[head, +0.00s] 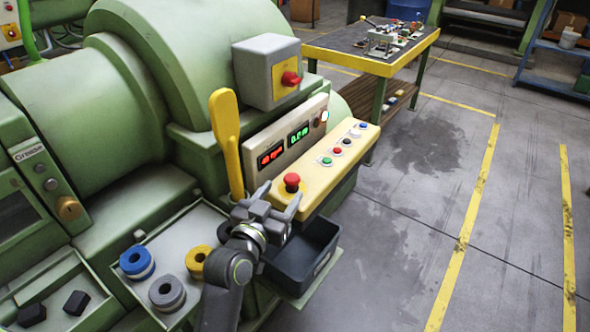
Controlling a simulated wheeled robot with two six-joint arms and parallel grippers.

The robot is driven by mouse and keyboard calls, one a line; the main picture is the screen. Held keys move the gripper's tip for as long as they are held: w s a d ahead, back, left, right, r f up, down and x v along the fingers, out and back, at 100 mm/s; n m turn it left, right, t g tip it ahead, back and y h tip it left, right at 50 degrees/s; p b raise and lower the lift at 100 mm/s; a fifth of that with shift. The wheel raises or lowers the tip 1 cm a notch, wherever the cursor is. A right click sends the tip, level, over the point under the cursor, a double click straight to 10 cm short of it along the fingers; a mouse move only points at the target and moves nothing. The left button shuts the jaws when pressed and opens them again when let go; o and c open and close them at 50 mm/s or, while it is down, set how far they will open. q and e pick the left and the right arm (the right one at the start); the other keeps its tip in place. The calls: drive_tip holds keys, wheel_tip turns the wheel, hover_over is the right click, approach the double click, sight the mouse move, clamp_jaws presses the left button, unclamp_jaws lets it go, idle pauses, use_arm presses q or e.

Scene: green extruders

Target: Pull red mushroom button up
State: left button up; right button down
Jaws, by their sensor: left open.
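The red mushroom button (292,180) stands on the yellow control panel (330,165), at its near left end. Its round red cap and the short stem under it show. My left gripper (280,198) is open and empty, just in front of and below the button in the picture. Its two fingers point toward the button, one to the left of it and one to the right and lower. I cannot tell whether a finger touches the panel. My right gripper is not in view.
A yellow lever (226,130) rises left of the panel. A grey box with a red switch (291,78) sits above. A dark bin (302,255) is below the panel. A tray (185,235) with blue, grey and yellow rings lies left of my arm. Floor at right is clear.

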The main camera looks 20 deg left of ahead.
sight(296, 173)
use_arm(q)
drive_tip(key=w, duration=0.5)
drive_tip(key=w+d+p, duration=0.1)
drive_tip(key=w, duration=0.1)
drive_tip(key=shift+w+d, duration=0.1)
drive_tip(key=shift+w, duration=0.3)
